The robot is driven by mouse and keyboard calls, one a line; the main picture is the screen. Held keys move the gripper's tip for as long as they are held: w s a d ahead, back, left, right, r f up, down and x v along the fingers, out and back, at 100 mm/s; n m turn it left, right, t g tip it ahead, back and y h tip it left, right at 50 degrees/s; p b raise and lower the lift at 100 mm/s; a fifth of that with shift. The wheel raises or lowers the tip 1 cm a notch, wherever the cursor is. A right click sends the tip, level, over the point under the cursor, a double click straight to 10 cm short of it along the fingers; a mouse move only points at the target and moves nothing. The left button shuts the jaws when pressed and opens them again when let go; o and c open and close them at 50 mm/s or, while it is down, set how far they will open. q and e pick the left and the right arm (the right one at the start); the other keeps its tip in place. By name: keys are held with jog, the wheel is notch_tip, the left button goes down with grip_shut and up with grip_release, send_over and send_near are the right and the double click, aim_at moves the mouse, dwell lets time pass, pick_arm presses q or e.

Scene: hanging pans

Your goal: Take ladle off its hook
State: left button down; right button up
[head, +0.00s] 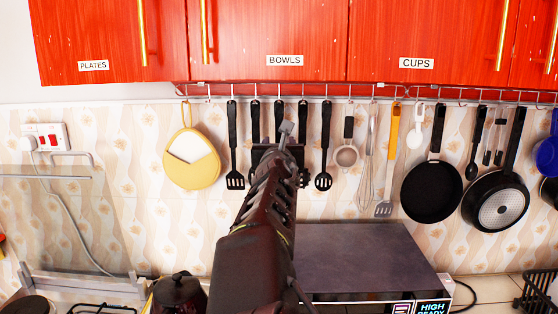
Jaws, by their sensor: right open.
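Several black-handled utensils hang from a wire rail below the red cabinets in the head view. My right gripper (285,142) is open and raised in front of the middle ones, with its arm coming up from the bottom. Three black handles (255,120) show above and around it, but the gripper hides most of their lower ends, so I cannot tell which is the ladle. A slotted turner (234,150) hangs left of the gripper and a slotted spoon (324,150) hangs right of it. I cannot tell whether the gripper touches any utensil. My left gripper is out of view.
A yellow pot holder (191,160) hangs at the left. A strainer (346,156), a whisk (367,180), an orange-handled turner (391,150) and black pans (431,192) hang at the right. A microwave (350,255) and a dark kettle (178,295) stand below.

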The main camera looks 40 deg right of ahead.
aim_at(279, 138)
jog(key=p+x, duration=0.2)
jog(key=x, duration=0.1)
jog(key=shift+w+d+r, duration=0.15)
jog(key=shift+r, duration=0.1)
jog(key=shift+w+d+f, duration=0.2)
jog(key=shift+w+d, duration=0.2)
jog(key=shift+w, duration=0.1)
jog(key=shift+c, duration=0.5)
grip_shut()
dwell(0.7)
